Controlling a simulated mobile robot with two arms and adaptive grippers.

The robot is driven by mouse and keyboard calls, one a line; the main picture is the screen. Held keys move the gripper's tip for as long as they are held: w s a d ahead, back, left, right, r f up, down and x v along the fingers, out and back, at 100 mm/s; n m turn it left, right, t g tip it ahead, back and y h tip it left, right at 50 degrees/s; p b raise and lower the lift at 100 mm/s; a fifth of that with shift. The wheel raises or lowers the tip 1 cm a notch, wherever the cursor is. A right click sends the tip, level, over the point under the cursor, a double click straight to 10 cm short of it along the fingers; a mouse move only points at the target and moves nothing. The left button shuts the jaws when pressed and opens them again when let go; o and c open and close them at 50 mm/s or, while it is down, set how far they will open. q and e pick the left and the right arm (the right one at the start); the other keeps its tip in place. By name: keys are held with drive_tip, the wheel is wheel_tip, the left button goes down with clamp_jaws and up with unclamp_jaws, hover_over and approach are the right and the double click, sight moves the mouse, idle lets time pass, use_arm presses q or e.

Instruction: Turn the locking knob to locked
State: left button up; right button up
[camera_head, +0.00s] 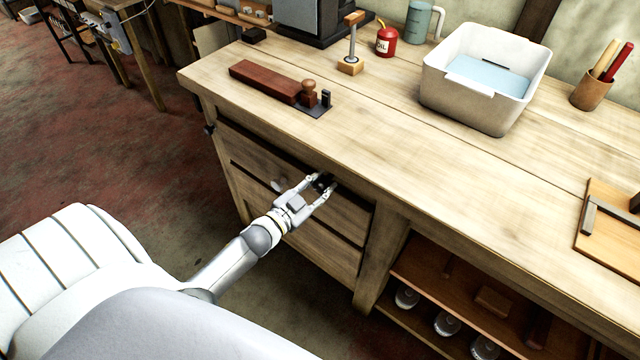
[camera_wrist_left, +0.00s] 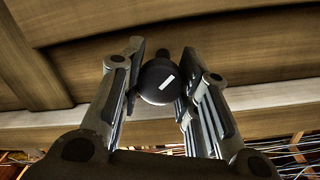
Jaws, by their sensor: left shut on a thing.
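The locking knob is a small black round knob (camera_wrist_left: 160,82) with a white mark on its face, seen in the left wrist view. In the head view the knob (camera_head: 323,182) is small and dark at the top right of the bench's drawer front. My left gripper (camera_head: 322,186) reaches it from the lower left and is shut on it. In the left wrist view its fingers (camera_wrist_left: 157,90) stand on either side of the knob. The white mark is tilted, running from lower left to upper right. My right gripper is not in view.
The wooden workbench (camera_head: 390,140) overhangs the drawers (camera_head: 300,235). A white tub (camera_head: 470,105), an oil can (camera_head: 386,40) and a wooden block with a plane (camera_head: 262,82) stand on top. An open shelf (camera_head: 440,275) lies right of the drawers.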

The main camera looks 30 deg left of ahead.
use_arm(q)
drive_tip(key=m, duration=0.2)
drive_tip(key=shift+m, duration=0.4)
drive_tip(key=shift+m+y, duration=0.4)
drive_tip(key=shift+m, duration=0.8)
drive_tip(key=m+b, duration=0.1)
drive_tip(key=m, duration=0.1)
drive_tip(key=shift+f+m, duration=0.1)
drive_tip(key=shift+m, duration=0.2)
drive_tip(key=m+b, duration=0.1)
drive_tip(key=m, duration=0.1)
drive_tip(key=shift+m, duration=0.3)
drive_tip(key=m+b, duration=0.3)
drive_tip(key=m, duration=0.3)
drive_tip(key=shift+f+y, duration=0.2)
drive_tip(key=shift+y, duration=0.2)
drive_tip(key=m+b, duration=0.2)
drive_tip(key=m, duration=0.2)
drive_tip(key=shift+b, duration=0.3)
drive_tip(key=shift+m+t+b, duration=0.3)
drive_tip(key=shift+m+b, duration=0.25)
drive_tip(key=shift+m, duration=0.45)
drive_tip(key=shift+d, duration=0.1)
